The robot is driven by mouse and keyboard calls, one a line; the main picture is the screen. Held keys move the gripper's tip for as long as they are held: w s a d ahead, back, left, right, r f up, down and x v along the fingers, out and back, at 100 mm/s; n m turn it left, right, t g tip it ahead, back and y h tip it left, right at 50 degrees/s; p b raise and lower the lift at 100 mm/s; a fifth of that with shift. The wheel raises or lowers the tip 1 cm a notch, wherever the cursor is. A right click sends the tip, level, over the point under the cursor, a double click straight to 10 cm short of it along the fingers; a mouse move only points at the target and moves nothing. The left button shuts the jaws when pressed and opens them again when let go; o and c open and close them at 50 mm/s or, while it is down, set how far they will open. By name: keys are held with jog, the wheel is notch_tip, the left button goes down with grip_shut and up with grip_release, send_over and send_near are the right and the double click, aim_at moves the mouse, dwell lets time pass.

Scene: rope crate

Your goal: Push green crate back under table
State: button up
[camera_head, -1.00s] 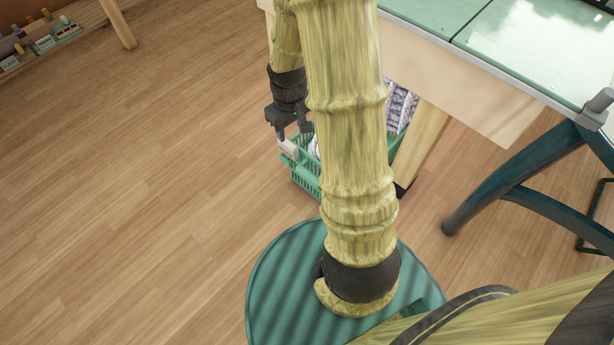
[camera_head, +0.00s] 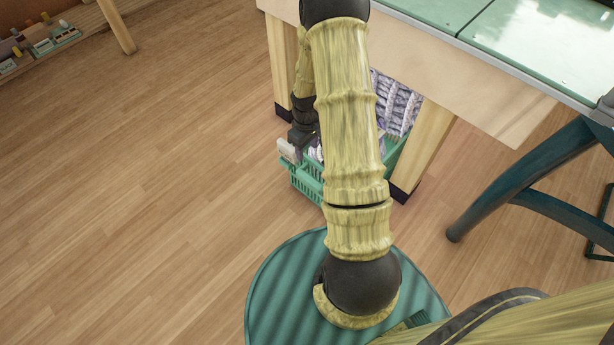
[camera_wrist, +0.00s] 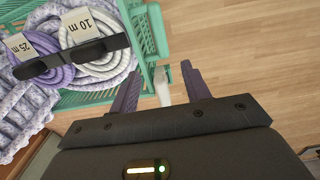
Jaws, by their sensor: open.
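The green crate (camera_head: 308,182) stands on the floor by the table's legs, partly hidden behind my arm. In the wrist view its green lattice wall (camera_wrist: 150,30) runs across the top left. A white grip (camera_head: 288,150) sits at the crate's near left end. My gripper (camera_wrist: 162,70) is open, its two purple fingers on either side of the white grip; contact cannot be told. The table (camera_head: 440,75) stands above and behind the crate.
One wooden table leg (camera_head: 421,150) stands just right of the crate, another (camera_head: 283,65) behind it. A dark green curved stand (camera_head: 520,180) is farther right. The floor to the left is clear. A low shelf with small items (camera_head: 45,40) is at far left.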

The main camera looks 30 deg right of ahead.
aim_at(307, 176)
notch_tip(307, 176, down, 16)
jog(key=b, duration=0.6)
jog(key=shift+f+b, duration=0.25)
jog(key=shift+b, duration=0.1)
jog(key=shift+w, duration=0.1)
grip_shut()
